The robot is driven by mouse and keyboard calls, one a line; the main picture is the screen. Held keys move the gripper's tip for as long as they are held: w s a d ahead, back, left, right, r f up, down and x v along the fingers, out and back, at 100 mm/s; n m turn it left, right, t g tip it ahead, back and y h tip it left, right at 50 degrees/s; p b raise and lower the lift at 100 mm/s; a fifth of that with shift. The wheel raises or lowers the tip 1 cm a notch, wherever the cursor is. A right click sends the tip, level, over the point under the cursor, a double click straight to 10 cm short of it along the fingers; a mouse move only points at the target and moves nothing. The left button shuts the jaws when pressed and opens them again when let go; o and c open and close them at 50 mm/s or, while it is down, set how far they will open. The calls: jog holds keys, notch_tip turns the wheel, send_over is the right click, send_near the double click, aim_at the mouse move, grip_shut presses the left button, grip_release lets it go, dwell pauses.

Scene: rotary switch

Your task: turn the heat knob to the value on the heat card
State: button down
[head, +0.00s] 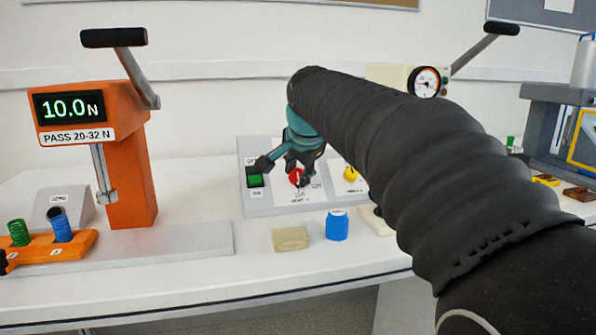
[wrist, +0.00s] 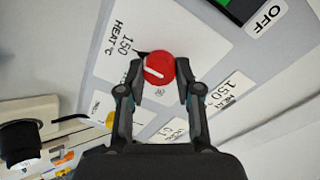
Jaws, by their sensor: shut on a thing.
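The red heat knob (wrist: 160,67) sits on a white plate (wrist: 112,62) lettered "HEAT °C", with "150" printed near it. A white line on the knob shows in the wrist view. My gripper (wrist: 160,76) has one finger on each side of the knob and is shut on it. In the head view, my gripper (head: 298,163) comes down over the red knob (head: 296,177) on the grey panel (head: 262,207). A white card (wrist: 231,100) reading "150" and "HEAT" lies to the right in the wrist view. My fingers hide part of the dial.
A yellow knob (head: 350,174) is right of the red one, and a green switch (head: 255,181) is left. A tan block (head: 290,239) and a blue cylinder (head: 336,226) stand in front of the panel. An orange press (head: 128,165) stands at left.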

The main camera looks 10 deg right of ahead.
jog(key=c, duration=0.8)
grip_release()
jog(key=shift+r, duration=0.1)
jog(key=v, duration=1.2)
jog(key=shift+s+a, duration=0.1)
